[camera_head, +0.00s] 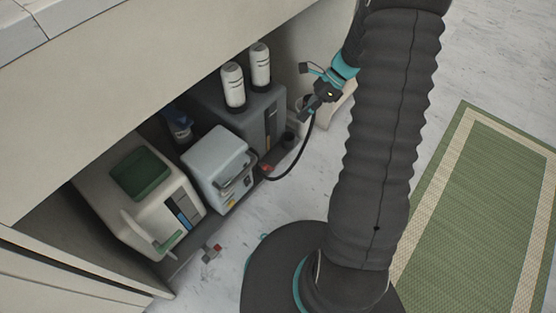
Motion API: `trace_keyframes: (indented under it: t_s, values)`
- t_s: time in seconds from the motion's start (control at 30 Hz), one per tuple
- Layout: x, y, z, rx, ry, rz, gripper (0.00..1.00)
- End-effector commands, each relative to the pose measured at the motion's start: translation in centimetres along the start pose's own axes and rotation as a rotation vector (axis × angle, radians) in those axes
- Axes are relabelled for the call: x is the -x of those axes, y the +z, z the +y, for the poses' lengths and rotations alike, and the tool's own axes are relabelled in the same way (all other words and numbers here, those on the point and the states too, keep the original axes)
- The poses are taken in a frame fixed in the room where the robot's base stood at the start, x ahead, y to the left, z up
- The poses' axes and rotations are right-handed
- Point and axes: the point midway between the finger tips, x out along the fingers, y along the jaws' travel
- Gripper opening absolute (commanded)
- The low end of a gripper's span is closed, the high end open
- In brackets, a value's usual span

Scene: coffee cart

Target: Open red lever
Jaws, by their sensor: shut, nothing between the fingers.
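A small grey fitting with a red part (217,247) sits low at the front edge of the cabinet, below the cream machine. A second small red part (265,168) shows at the right side of the grey machine, by the end of a black hose. I cannot tell for sure which is the red lever, or its position. My gripper (309,111) is shut and empty, up and to the right of both red parts, near the upper end of the black hose (300,155). I cannot tell whether it touches the hose.
The cabinet holds a cream machine (120,215) with a green top, a grey machine (215,160), and a dark grey unit (205,100) with two white bottles on top. Pale floor (300,205) lies open in front. A green mat (490,220) lies at right.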

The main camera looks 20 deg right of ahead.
Motion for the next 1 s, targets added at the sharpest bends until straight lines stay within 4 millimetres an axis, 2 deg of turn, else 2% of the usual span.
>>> trace_keyframes:
  t_s: [0.03, 0.3, 0.5, 0.6, 0.8, 1.0]
  values:
    - [-0.8, -1.3, -0.8, -0.077, 0.016, -0.036, 0.00]
    - [-5.6, -7.8, -4.4, -0.488, 0.096, -0.229, 0.00]
    - [-9.4, -12.2, -5.8, -0.751, 0.161, -0.353, 0.00]
    - [-10.8, -13.7, -6.0, -0.842, 0.188, -0.397, 0.00]
    - [-12.3, -15.1, -6.3, -0.928, 0.213, -0.438, 0.00]
    - [-14.0, -14.3, -6.3, -0.934, 0.218, -0.441, 0.00]
